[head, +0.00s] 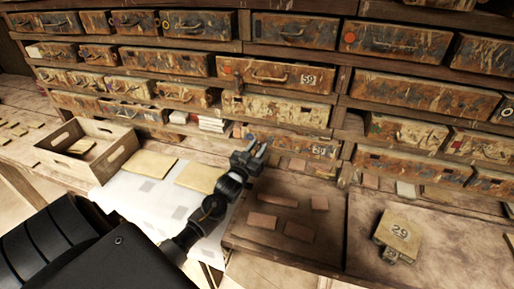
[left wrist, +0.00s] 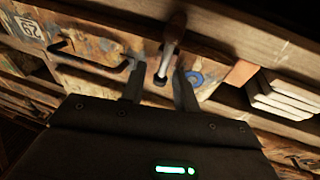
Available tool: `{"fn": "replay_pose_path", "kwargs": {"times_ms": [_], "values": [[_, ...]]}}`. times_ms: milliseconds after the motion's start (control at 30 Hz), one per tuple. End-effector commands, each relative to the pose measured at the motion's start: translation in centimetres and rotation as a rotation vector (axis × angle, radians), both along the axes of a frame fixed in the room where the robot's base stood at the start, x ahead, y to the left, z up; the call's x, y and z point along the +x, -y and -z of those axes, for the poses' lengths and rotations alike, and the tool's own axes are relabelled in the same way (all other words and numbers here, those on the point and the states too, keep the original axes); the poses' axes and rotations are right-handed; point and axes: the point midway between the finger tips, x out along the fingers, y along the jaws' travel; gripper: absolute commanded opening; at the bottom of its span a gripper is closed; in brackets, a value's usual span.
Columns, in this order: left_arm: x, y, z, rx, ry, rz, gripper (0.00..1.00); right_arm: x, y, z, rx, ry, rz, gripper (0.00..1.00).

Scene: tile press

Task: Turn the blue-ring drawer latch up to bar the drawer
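The drawer latch (left wrist: 170,48) shows in the left wrist view as a metal shaft with a brown wooden knob at the picture's top and a dark pivot at its lower end. The blue ring (left wrist: 195,78) is on the drawer front (left wrist: 105,73), just right of the latch. My left gripper (left wrist: 160,78) is open, with one finger on each side of the latch shaft; gaps show, and I cannot tell whether either finger touches it. In the head view my left gripper (head: 256,152) is at the low drawer row and hides the latch. My right gripper is not in view.
Drawer rows fill the back. White tiles (head: 212,124) are stacked left of my gripper. A wooden crate (head: 88,150) stands at left. Loose tiles lie on the board (head: 260,240) below, and a block marked 29 (head: 400,232) sits at right.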

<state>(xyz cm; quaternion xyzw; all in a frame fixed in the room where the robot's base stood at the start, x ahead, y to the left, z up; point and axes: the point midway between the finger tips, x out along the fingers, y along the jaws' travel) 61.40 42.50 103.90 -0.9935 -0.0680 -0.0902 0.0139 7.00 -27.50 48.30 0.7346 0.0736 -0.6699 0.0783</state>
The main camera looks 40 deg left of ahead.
Motion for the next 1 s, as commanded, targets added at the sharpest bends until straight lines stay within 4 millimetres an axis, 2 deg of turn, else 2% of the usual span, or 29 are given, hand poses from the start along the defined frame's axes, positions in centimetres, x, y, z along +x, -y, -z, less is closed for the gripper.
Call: {"fn": "replay_pose_path", "kwargs": {"times_ms": [233,333,700,833,1000], "values": [[-0.1,0.0,0.0,0.000,0.002,-0.001,0.30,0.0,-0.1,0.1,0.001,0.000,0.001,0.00],[-0.8,0.1,0.3,0.000,0.002,-0.001,0.30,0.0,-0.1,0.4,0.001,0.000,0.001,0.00],[-7.6,1.0,1.8,-0.001,0.001,-0.001,0.30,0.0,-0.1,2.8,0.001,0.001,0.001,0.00],[-9.4,1.2,2.0,-0.001,0.001,-0.001,0.30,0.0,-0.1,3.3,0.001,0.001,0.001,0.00],[-10.4,1.4,2.0,0.000,0.001,0.000,0.30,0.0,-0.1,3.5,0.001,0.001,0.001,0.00]]}}
